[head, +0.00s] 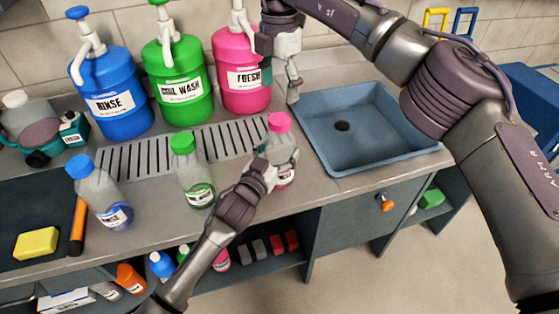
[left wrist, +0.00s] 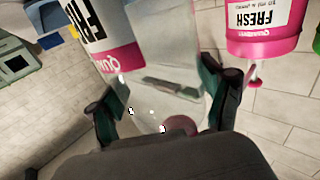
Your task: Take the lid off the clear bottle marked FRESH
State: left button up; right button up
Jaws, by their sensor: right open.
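The clear FRESH bottle (head: 284,155) stands upright at the counter's front, left of the sink, with its pink lid (head: 279,122) on. In the left wrist view the bottle (left wrist: 165,60) appears upside down, its pink-and-white label partly cut off by the picture edge. My left gripper (head: 270,174) is shut on the bottle's body from the front, with a finger on each side in the wrist view (left wrist: 165,100). My right gripper (head: 279,72) is open and empty, above and behind the lid, in front of the pink jug.
Blue, green and pink pump jugs (head: 243,85) line the back. Clear bottles with a green lid (head: 183,143) and a blue lid (head: 79,166) stand to the left. A slotted drain (head: 150,151) lies behind them. The blue sink (head: 375,163) is empty, right of the bottle.

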aim_at(280, 119)
pick_arm(q)
grip_shut()
pick_arm(e)
jog(key=m, duration=0.4)
pick_arm(q)
jog(key=shift+f, duration=0.1)
pick_arm(e)
jog(key=m, duration=0.4)
jog(key=shift+f+m, duration=0.1)
jog(key=shift+m, duration=0.2)
jog(key=shift+f, duration=3.95)
